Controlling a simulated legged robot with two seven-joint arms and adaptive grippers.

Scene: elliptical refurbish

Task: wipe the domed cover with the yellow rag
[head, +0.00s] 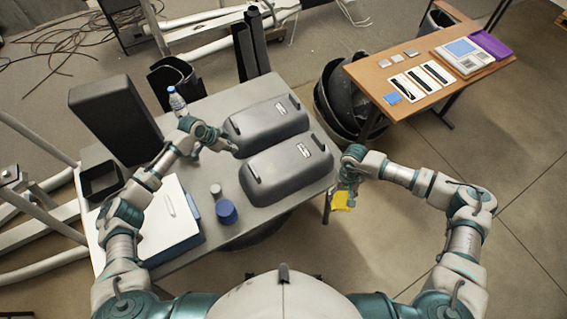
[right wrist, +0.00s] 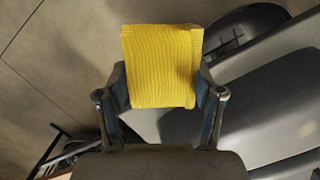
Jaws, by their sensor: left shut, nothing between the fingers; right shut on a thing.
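Two dark grey domed covers lie side by side on the grey table: a farther one (head: 266,122) and a nearer one (head: 285,172). Each has a small pale label. The yellow rag (head: 341,201) is held in my right gripper (head: 345,192), off the table's right edge and to the right of the nearer cover. In the right wrist view the rag (right wrist: 162,66) is pinched between the fingers, with a grey cover (right wrist: 270,95) to its right. My left gripper (head: 232,148) is shut and empty, close to the left ends of the covers; I cannot tell if it touches them.
A spray-like bottle (head: 177,101), a blue cup-shaped item (head: 227,211), a small grey cylinder (head: 215,190) and a white box (head: 170,215) stand on the table's left. A wooden side table (head: 410,75) is at the upper right. Open floor lies at right.

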